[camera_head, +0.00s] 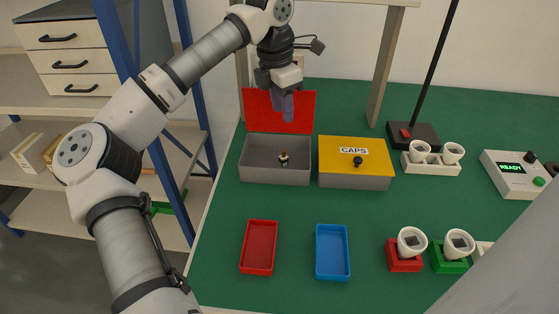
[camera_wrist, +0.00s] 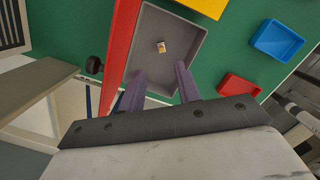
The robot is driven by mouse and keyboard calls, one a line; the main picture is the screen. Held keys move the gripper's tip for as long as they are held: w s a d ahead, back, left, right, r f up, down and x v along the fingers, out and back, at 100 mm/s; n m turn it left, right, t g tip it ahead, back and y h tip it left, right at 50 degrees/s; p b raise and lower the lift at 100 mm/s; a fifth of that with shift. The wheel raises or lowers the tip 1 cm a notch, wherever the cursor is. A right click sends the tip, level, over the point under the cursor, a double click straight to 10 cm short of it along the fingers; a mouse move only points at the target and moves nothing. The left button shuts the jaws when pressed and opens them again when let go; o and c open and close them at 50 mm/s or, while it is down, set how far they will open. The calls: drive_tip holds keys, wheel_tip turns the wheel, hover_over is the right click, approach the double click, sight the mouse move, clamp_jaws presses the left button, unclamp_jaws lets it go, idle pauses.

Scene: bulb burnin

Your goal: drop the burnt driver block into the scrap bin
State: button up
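The grey scrap bin (camera_head: 250,172) stands at the back left of the green table, its red lid (camera_head: 308,110) swung up behind it. It also shows in the wrist view (camera_wrist: 186,72). A small pale block with dark parts (camera_head: 283,159) is inside the bin, apparently on its floor; it shows between my fingers in the wrist view (camera_wrist: 161,47). I take it for the burnt driver block, though it is too small to be sure. My gripper (camera_head: 286,115) is above the bin near the raised lid, pointing down. Its purple fingers (camera_wrist: 160,86) are spread with nothing between them.
A yellow-lidded box marked CAPS (camera_head: 338,180) stands right of the bin. A red tray (camera_head: 246,246) and a blue tray (camera_head: 320,263) lie in front. Lamp pieces on red (camera_head: 404,262) and green (camera_head: 450,266) bases stand front right. A READY tester (camera_head: 507,186) is far right.

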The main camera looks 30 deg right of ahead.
wheel_tip(320, 180, up, 11)
drive_tip(key=a, duration=0.1)
drive_tip(key=shift+a, duration=0.15)
drive_tip(key=shift+s, duration=0.1)
idle(0.3)
